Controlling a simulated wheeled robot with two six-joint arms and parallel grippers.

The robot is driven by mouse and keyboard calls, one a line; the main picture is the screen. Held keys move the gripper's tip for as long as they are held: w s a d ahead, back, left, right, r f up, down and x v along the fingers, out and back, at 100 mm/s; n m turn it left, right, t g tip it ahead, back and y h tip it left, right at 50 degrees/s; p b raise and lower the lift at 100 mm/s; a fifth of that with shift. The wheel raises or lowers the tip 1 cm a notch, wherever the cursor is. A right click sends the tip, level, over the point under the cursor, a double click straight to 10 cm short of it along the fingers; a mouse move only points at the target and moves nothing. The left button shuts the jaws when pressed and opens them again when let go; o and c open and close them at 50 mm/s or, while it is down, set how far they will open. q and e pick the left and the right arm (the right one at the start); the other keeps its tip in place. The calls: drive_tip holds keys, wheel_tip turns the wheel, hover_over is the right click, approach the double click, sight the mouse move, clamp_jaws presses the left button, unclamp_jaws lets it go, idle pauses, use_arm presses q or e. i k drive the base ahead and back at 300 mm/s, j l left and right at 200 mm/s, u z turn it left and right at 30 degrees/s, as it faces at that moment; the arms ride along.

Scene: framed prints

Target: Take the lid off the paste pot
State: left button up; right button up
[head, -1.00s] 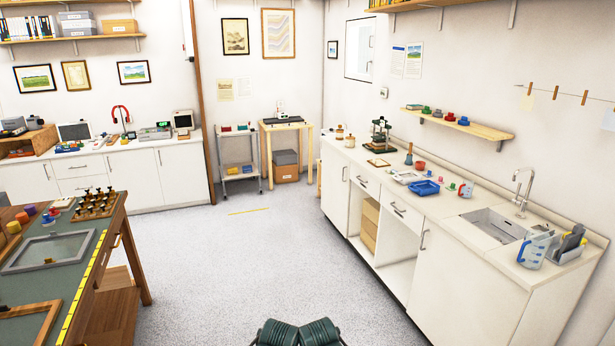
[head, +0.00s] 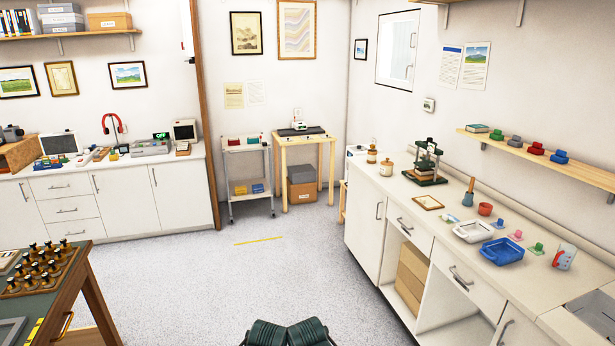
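A small cream pot with a brownish top (head: 386,168) stands upright on the far end of the right-hand white counter (head: 402,197). It looks like the paste pot, with its lid on, but it is small and far off. A brown and cream bottle or jar (head: 372,154) stands just behind it to the left. Neither of my grippers is in view. Only dark green parts of my own body show at the bottom centre, well away from the pot.
A dark green press (head: 427,163) stands right of the pot, with a small framed piece (head: 428,202) in front. A white tray (head: 473,231) and blue tray (head: 502,251) lie nearer. Grey floor (head: 240,285) is clear ahead. A workbench edge (head: 75,290) is at left.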

sight(386, 163)
drive_tip(key=i, duration=1.85)
drive_tip(key=i+l+z, duration=0.1)
drive_tip(key=i+z, duration=0.2)
drive_tip(key=i, duration=0.35)
drive_tip(key=i+j+z, duration=0.1)
drive_tip(key=i+z, duration=0.15)
drive_tip(key=i, duration=0.4)
drive_tip(key=i+j+z, duration=0.3)
drive_tip(key=i, duration=0.3)
drive_tip(key=i+z, duration=0.25)
drive_tip(key=i, duration=0.2)
drive_tip(key=i+z, duration=0.3)
drive_tip(key=i, duration=0.2)
